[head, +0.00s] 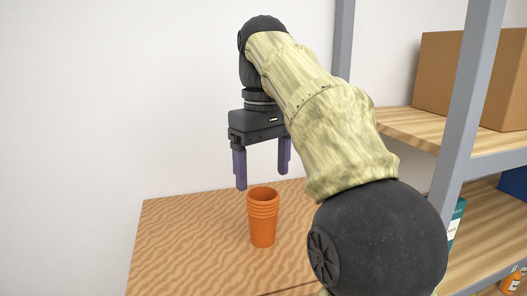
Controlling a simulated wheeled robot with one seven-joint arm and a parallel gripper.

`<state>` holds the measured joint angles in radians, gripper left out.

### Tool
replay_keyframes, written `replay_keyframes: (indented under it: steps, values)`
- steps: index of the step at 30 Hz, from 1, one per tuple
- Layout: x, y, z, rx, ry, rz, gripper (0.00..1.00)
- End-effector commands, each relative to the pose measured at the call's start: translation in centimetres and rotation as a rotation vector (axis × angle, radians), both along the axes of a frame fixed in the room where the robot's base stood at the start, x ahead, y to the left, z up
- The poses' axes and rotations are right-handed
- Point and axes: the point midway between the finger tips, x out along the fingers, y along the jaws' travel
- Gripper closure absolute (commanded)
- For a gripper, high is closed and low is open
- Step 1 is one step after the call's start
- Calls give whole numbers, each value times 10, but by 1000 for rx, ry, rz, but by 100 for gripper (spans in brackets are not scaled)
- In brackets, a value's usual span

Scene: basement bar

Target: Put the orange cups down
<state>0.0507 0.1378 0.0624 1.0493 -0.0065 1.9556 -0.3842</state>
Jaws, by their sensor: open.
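A stack of several orange cups (263,218) stands upright on the wooden tabletop in the head view, nested one in another. My gripper (263,180) points down with its two purple fingers spread apart. It is empty, and its fingertips appear a little above and behind the rim of the cups. The fingers do not visibly touch the cups. My arm hides part of the tabletop to the right.
The wooden table (185,235) has free room left of the cups. A metal-framed shelf (462,120) stands at the right, holding a cardboard box (470,75), with an orange bottle (511,283) lower down. A plain white wall is behind.

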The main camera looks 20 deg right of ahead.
Motion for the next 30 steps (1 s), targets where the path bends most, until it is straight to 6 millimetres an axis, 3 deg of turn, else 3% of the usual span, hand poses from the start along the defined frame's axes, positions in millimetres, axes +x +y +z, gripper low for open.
replay_keyframes:
  steps: [1, 6, 30]
  values:
    - [1, 0, 10, 0, -2, 0, 23]
    - [1, 0, 22, 0, 0, 0, 23]
    - [0, 0, 23, 0, 0, -1, 23]
